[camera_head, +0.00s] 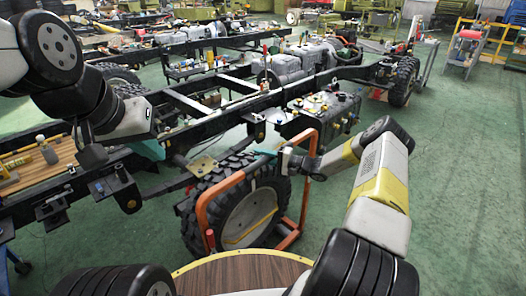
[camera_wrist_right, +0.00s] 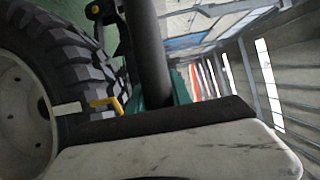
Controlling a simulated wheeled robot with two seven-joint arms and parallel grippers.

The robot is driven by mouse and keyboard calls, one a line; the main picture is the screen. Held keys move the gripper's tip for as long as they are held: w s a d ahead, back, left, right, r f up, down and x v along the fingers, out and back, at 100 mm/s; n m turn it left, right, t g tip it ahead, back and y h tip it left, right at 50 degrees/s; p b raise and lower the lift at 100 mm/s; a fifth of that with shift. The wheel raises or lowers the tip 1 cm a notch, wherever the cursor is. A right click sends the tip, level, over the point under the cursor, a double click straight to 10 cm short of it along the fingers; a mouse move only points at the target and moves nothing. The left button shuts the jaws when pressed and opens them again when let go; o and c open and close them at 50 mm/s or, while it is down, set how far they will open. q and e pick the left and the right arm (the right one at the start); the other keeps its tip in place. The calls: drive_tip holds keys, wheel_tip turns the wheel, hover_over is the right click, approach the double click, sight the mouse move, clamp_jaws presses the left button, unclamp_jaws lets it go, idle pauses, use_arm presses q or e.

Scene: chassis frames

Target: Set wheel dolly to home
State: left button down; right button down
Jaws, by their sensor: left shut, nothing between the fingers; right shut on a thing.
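The wheel dolly (camera_head: 206,208) is an orange tube frame standing on the green floor around a large black tyre with a pale hub (camera_head: 250,215). My right gripper (camera_head: 287,160) is shut on the dolly's frame at its upper right side. In the right wrist view, a dark upright bar (camera_wrist_right: 150,60) rises in front of the gripper, with the tyre (camera_wrist_right: 75,55) close on the left. My left gripper (camera_head: 93,157) is shut and empty above the chassis rail at the left, apart from the dolly.
The long black chassis frame (camera_head: 190,105) runs behind the wheel, with a dark tank (camera_head: 325,110) on its near side. A wooden-topped round table (camera_head: 240,272) is close in front. Green floor (camera_head: 460,170) is open at right.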

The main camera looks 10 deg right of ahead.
drive_tip(key=shift+w+a, duration=1.45)
drive_tip(key=shift+w, duration=0.05)
drive_tip(key=shift+f, duration=0.1)
drive_tip(key=c, duration=1.2)
unclamp_jaws()
drive_tip(key=shift+o, duration=0.2)
drive_tip(key=shift+d, duration=0.15)
drive_tip(key=v, duration=0.7)
drive_tip(key=shift+s+d, duration=0.15)
drive_tip(key=shift+d, duration=0.1)
